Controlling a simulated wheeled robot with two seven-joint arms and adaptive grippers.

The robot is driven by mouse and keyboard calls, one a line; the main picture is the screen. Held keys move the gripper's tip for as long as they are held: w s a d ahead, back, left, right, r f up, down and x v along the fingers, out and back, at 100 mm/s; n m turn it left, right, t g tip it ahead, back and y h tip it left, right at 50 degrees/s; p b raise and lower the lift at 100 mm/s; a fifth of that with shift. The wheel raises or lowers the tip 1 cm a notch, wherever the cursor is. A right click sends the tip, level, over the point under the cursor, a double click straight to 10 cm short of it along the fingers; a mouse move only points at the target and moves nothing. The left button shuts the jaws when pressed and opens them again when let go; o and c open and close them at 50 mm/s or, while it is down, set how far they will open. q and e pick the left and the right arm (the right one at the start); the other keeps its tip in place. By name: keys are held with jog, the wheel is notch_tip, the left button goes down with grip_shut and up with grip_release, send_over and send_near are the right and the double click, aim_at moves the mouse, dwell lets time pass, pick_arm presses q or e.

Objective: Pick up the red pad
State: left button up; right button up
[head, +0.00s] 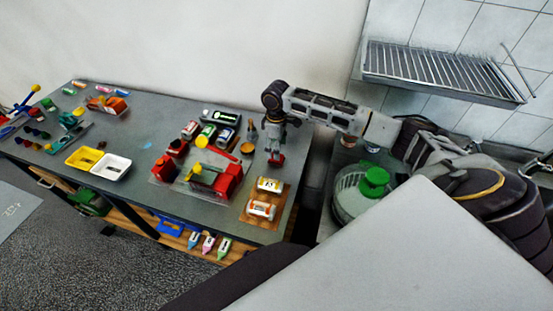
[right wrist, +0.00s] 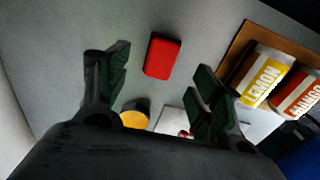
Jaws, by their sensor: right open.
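The red pad (right wrist: 161,56) lies flat on the grey table, a small rounded block seen ahead of and between my right fingers in the right wrist view. In the head view the red pad (head: 278,160) shows just below my right gripper (head: 274,146), near the table's right end. My right gripper (right wrist: 158,80) is open and empty, pointing down, with its two dark green-grey fingers spread on either side of the pad. The pad looks apart from both fingers. My left gripper is in neither view.
A wooden tray (head: 254,222) with two labelled cans lies close by; it also shows in the right wrist view (right wrist: 236,49). A round yellow-topped thing (head: 247,148) stands near the gripper. A red toy truck (head: 228,180) is to the left. A wire drying rack (head: 440,72) hangs at the right.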

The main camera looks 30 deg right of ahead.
jog(key=shift+s+f+p, duration=0.1)
jog(key=shift+f+p, duration=0.3)
jog(key=shift+f, duration=2.1)
jog(key=c, duration=1)
